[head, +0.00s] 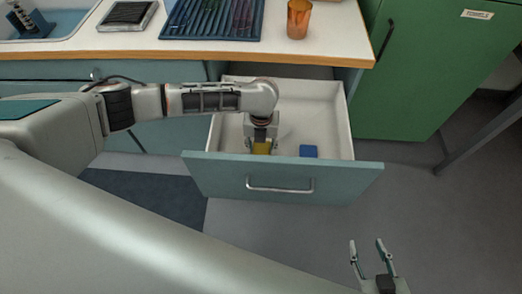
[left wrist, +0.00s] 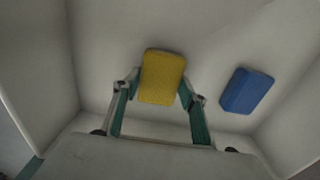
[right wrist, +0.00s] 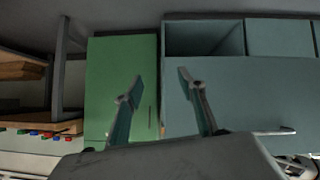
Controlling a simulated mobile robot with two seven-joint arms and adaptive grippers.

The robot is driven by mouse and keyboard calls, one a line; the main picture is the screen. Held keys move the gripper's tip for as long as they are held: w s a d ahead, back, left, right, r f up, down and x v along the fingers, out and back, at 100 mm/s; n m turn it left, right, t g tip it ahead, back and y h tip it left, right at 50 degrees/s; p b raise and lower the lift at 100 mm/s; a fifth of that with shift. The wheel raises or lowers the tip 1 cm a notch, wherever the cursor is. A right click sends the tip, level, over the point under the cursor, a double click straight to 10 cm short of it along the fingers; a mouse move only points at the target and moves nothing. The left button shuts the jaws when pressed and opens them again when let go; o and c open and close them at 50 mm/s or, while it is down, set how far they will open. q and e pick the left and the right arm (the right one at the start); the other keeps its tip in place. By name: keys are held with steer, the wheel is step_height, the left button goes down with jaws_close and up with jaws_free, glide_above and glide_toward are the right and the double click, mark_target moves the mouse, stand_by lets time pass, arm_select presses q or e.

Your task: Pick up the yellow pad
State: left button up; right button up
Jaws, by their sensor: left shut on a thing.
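The yellow pad (head: 262,148) is inside the open drawer (head: 337,124), near its front panel. My left gripper (head: 262,143) reaches down into the drawer and is shut on the yellow pad. In the left wrist view the yellow pad (left wrist: 162,77) sits between the two fingertips (left wrist: 160,92), with a finger on each side. I cannot tell whether it touches the drawer floor. My right gripper (head: 368,249) is open and empty, low at the front right; its spread fingers also show in the right wrist view (right wrist: 156,85).
A blue pad (head: 308,151) lies in the drawer to the right of the yellow pad. The counter (head: 335,40) above holds an orange cup (head: 299,18), a dark blue tray (head: 213,18) and a dark pad in a frame (head: 127,14). A green cabinet (head: 425,70) stands at the right.

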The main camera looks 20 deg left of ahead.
arm_select(q)
steer(key=r, duration=0.1)
steer(key=r+p, duration=0.1)
steer(key=r, duration=0.3)
steer(key=shift+w+r, duration=0.1)
steer(key=shift+w, duration=0.15)
step_height(320, 180, up, 9)
steer(key=p, duration=0.3)
step_height(320, 180, up, 4)
steer(key=r+p, duration=0.1)
steer(key=p, duration=0.1)
glide_above(262, 149)
steer(key=shift+s+f, duration=0.15)
steer(key=shift+f, duration=0.1)
arm_select(e)
steer(key=shift+s+d+r, duration=0.1)
steer(key=shift+s+r, duration=0.15)
steer(key=shift+r, duration=0.25)
steer(key=shift+s+r, duration=0.2)
steer(key=shift+r, duration=0.25)
arm_select(q)
steer(key=shift+o, duration=0.6)
steer(key=shift+c, duration=1)
arm_select(e)
steer(key=shift+w+r, duration=0.1)
steer(key=shift+r, duration=0.1)
